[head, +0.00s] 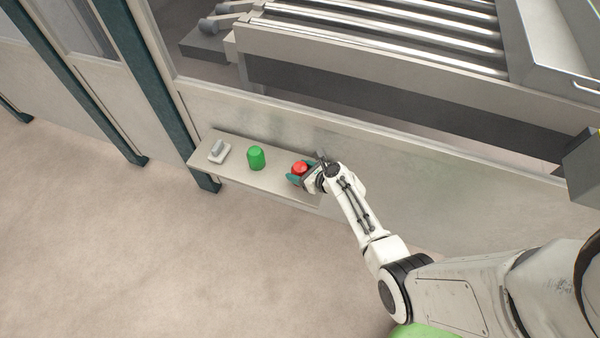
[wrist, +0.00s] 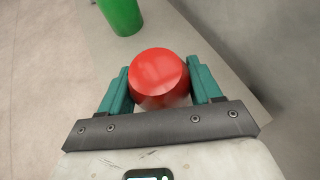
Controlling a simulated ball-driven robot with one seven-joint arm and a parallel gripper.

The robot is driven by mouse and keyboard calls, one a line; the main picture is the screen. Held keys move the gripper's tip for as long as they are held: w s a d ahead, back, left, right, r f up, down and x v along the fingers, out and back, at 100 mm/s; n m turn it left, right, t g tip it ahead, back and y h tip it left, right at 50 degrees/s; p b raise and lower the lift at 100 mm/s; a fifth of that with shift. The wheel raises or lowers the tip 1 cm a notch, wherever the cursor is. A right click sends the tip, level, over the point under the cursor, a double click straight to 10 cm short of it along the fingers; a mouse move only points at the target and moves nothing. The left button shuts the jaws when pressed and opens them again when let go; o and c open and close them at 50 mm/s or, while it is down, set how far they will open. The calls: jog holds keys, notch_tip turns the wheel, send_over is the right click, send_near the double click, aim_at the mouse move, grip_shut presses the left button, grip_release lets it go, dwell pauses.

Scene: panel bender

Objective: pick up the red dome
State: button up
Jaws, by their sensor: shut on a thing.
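The red dome (head: 300,168) is at the right end of a narrow shelf (head: 276,182) in the head view. It shows large and round in the wrist view (wrist: 158,76). My gripper (head: 301,176) reaches it from the right. In the wrist view its two teal fingers (wrist: 159,88) stand on either side of the dome, shut on it. The underside of the dome is hidden, so I cannot tell whether it touches the shelf.
A green cylinder (head: 256,158) stands on the shelf left of the dome and also shows in the wrist view (wrist: 121,14). A grey-white switch-like block (head: 219,151) is at the shelf's left end. A panel wall (head: 420,170) rises behind the shelf. Open floor (head: 130,250) lies in front.

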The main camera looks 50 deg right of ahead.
jog(key=c, duration=0.5)
jog(key=shift+o, duration=0.2)
